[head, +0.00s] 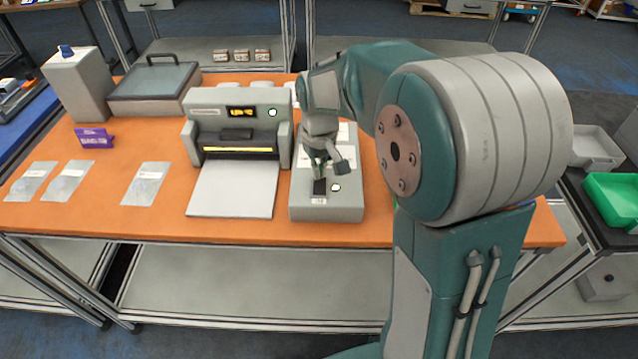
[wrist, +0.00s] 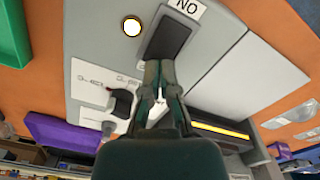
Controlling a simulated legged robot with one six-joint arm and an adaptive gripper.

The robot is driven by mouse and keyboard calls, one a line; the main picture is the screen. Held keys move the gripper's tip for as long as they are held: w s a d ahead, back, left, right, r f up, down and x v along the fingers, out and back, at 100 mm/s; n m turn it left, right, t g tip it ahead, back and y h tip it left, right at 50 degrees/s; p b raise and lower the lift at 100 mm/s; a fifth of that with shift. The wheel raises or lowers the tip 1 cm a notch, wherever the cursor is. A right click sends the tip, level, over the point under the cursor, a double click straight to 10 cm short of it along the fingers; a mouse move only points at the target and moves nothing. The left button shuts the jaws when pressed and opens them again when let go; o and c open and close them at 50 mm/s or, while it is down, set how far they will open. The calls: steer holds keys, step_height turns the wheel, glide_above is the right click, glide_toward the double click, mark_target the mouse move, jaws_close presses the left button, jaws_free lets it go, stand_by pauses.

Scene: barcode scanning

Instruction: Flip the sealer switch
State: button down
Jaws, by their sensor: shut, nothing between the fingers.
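A grey control box (head: 351,207) stands near the front edge of the orange table, right of the grey machine. A black rocker switch (head: 319,187) is set in its top, beside a small lit white round lamp (head: 336,188). In the wrist view the switch (wrist: 168,38) lies just past my fingertips, with an upside-down ON label (wrist: 188,8) at its far end and the lamp (wrist: 132,26) at its left. My gripper (head: 319,171) points down at the switch, shut and empty. Its fingertips (wrist: 160,66) overlap the switch's near end; I cannot tell whether they touch.
The grey machine (head: 206,107) with a lit display, yellow strip and white front plate stands left of the box. A green bin (head: 610,197) is at the right. The table's front edge is close.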

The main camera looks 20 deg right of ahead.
mark_target(320, 181)
steer(key=shift+f, duration=0.6)
stand_by(0.3)
steer(key=shift+r, duration=3.5)
steer(key=shift+s+r, duration=0.2)
steer(key=s+r+m+t, duration=0.1)
steer(key=s+r+t, duration=0.1)
steer(key=s, duration=0.8)
steer(key=s+r+m+t, duration=0.1)
steer(key=s+r+t, duration=0.1)
steer(key=s, duration=0.8)
steer(key=shift+s+t, duration=0.3)
steer(key=shift+t, duration=0.5)
